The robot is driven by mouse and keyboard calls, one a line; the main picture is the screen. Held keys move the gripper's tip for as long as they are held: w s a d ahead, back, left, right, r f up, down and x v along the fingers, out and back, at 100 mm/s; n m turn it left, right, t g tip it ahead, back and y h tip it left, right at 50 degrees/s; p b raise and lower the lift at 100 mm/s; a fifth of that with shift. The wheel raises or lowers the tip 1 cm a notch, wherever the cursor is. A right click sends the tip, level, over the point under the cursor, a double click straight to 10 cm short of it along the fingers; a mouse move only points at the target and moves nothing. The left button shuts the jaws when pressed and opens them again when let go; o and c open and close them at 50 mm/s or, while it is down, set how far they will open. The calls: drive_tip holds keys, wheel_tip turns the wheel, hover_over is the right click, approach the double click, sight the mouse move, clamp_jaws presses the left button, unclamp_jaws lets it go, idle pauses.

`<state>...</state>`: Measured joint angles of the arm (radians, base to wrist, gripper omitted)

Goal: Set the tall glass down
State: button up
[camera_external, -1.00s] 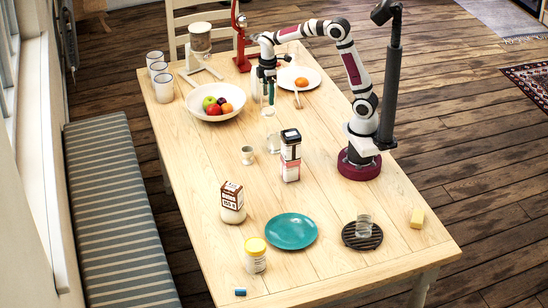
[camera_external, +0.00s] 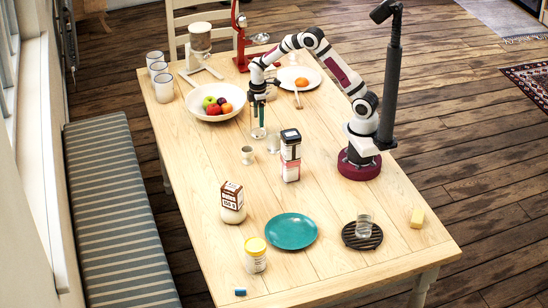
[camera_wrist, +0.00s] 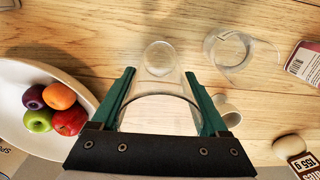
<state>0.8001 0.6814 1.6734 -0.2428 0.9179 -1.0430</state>
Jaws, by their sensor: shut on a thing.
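My gripper (camera_external: 259,116) has its green fingers shut on the tall glass (camera_external: 258,132), a clear see-through tumbler. In the wrist view the tall glass (camera_wrist: 159,84) sits between the two fingers of my gripper (camera_wrist: 160,90), with its wide rim close to the camera and its round base farther off. It looks upright, low over the bare wood of the table (camera_external: 190,160). I cannot tell whether its base touches the wood.
The white fruit bowl (camera_external: 190,103) is close on the left. A short clear glass (camera_external: 273,144), a small pale cup (camera_external: 247,155) and a tall carton (camera_external: 291,160) stand nearby in front. A white plate (camera_external: 312,78) lies behind. Bare wood shows left of the cup.

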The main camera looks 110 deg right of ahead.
drive_tip(key=shift+f, duration=0.5)
drive_tip(key=shift+f, duration=0.2)
drive_tip(key=o, duration=1.6)
wheel_tip(320, 180, up, 12)
drive_tip(key=a+r+m, duration=0.1)
drive_tip(key=a+r, duration=0.4)
drive_tip(key=a, duration=0.7)
drive_tip(key=s+a+m, duration=0.1)
drive_tip(key=s+a, duration=0.4)
drive_tip(key=a, duration=0.2)
drive_tip(key=s+a+m+y, duration=0.1)
drive_tip(key=s+a+m, duration=0.1)
drive_tip(key=s+a, duration=0.4)
drive_tip(key=s+a+f+m, duration=0.1)
drive_tip(key=s+a, duration=0.5)
drive_tip(key=a, duration=0.3)
drive_tip(key=shift+s+a+m+y, duration=0.15)
drive_tip(key=shift+a+m+y, duration=0.15)
drive_tip(key=shift+y, duration=0.1)
